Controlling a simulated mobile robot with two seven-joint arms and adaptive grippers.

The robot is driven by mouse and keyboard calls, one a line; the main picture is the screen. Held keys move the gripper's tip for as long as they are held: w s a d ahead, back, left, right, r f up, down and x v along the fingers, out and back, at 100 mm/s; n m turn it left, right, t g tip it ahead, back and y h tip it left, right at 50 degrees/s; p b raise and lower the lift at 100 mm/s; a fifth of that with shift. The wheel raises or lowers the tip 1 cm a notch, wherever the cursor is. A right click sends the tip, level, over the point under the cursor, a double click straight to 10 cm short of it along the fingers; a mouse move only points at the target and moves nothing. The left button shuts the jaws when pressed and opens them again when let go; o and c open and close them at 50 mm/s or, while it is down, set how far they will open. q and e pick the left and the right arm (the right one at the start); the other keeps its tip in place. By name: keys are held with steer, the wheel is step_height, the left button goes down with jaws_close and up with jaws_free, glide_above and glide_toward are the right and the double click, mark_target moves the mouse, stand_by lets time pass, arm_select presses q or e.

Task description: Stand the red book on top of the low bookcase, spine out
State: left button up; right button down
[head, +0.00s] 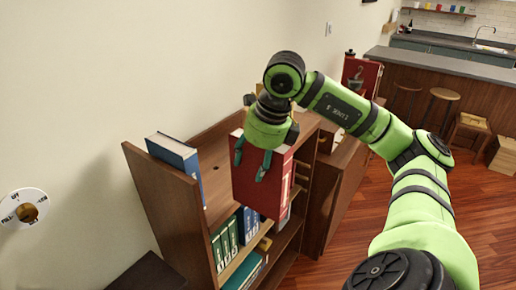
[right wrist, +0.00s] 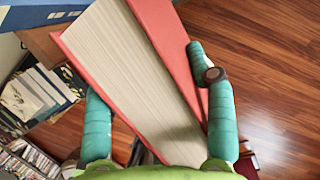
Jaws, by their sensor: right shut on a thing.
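My right gripper (head: 256,164) is shut on the red book (head: 258,190) and holds it upright by its upper part. In the right wrist view the teal fingers (right wrist: 160,110) press on both covers of the red book (right wrist: 125,65), with its page block facing the camera. In the head view the book hangs in front of the low bookcase (head: 175,215), hiding part of its top and shelves. Whether the book touches the bookcase I cannot tell. My left gripper is not in view.
A blue book (head: 175,155) stands at the left end of the bookcase top. Green and blue books (head: 225,242) fill a shelf below. Another red item (head: 360,75) stands farther back. A counter (head: 440,75) with stools (head: 445,95) is at the right. Wooden floor (head: 335,268) is open at the right.

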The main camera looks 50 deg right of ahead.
arm_select(q)
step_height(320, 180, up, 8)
steer(key=p, duration=0.7)
arm_select(e)
steer(key=w+a+f, duration=0.1)
steer(key=w+a, duration=0.1)
steer(key=w, duration=1.7)
steer(key=shift+a+f, duration=0.2)
steer(key=shift+a, duration=0.05)
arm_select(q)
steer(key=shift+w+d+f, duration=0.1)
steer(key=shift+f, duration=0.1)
arm_select(e)
steer(key=shift+r, duration=0.1)
